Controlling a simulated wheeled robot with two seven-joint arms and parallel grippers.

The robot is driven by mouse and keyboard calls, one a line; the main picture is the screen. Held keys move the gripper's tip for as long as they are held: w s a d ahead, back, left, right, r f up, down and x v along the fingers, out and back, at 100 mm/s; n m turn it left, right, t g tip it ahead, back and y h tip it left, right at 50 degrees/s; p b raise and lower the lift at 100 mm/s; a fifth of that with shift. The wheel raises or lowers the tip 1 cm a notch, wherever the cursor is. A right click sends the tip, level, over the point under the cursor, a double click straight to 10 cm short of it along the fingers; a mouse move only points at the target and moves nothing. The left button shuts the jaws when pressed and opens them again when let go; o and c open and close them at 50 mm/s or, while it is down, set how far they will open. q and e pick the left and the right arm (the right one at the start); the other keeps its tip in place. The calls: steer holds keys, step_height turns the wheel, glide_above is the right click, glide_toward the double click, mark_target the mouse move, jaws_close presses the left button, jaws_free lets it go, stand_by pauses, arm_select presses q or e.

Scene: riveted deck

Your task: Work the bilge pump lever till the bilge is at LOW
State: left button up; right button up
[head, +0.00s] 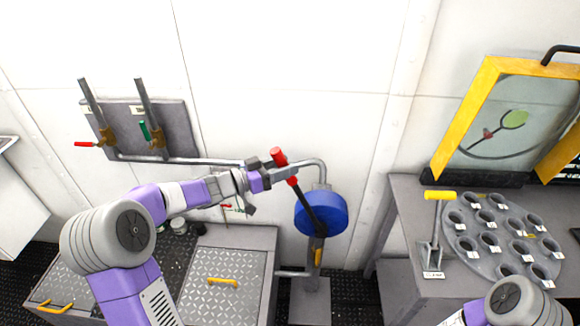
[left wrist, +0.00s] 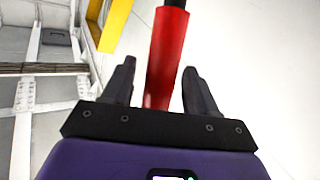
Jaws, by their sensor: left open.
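The bilge pump has a blue round body (head: 321,214) on a grey post against the wall. Its black lever (head: 307,207) slants up to the left and ends in a red grip (head: 278,156). My left gripper (head: 284,173) is at the red grip and hides its middle part. In the left wrist view the red grip (left wrist: 169,50) stands between my two open fingers (left wrist: 159,68), with a gap visible on both sides higher up. I cannot tell whether either finger touches it. My right gripper is out of view. No bilge level marking is readable.
A wall panel with two pipes and red and green valve handles (head: 143,131) is at left. Below it is a hatch with a yellow handle (head: 223,282). At right, a bench (head: 404,205) carries a yellow-topped lever (head: 440,195) and a round plate with several holes (head: 466,244).

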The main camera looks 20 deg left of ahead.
arm_select(q)
steer(key=shift+x, duration=1.1)
steer(key=shift+c, duration=0.2)
jaws_close()
